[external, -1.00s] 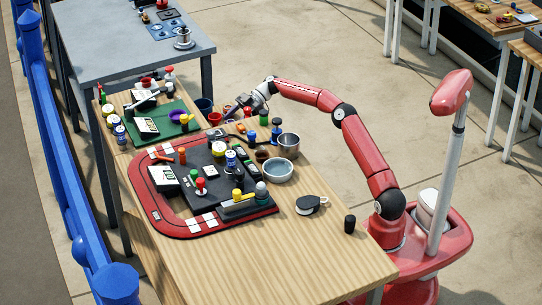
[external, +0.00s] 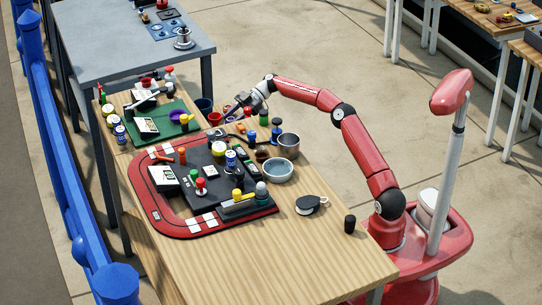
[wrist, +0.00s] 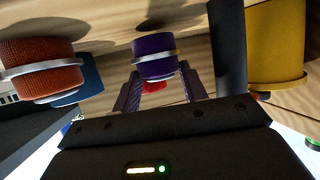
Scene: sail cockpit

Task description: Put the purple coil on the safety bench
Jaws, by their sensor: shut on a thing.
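The purple coil (wrist: 153,45), with a pale band around it, sits between the fingertips of my gripper (wrist: 158,74) in the wrist view. The fingers are shut on it. In the external view my gripper (external: 232,110) is low over the far right edge of the wooden table, and the coil is too small there to make out clearly. No surface is marked as the safety bench. A grey table (external: 120,45) stands behind the wooden one, and a green mat (external: 172,130) lies left of my gripper.
An orange coil (wrist: 38,55) and a yellow cylinder (wrist: 275,45) flank my gripper. A red-rimmed board (external: 150,205) with several items fills the middle of the wooden table (external: 290,245). Bowls (external: 278,170) stand to its right. The table's near end is mostly clear.

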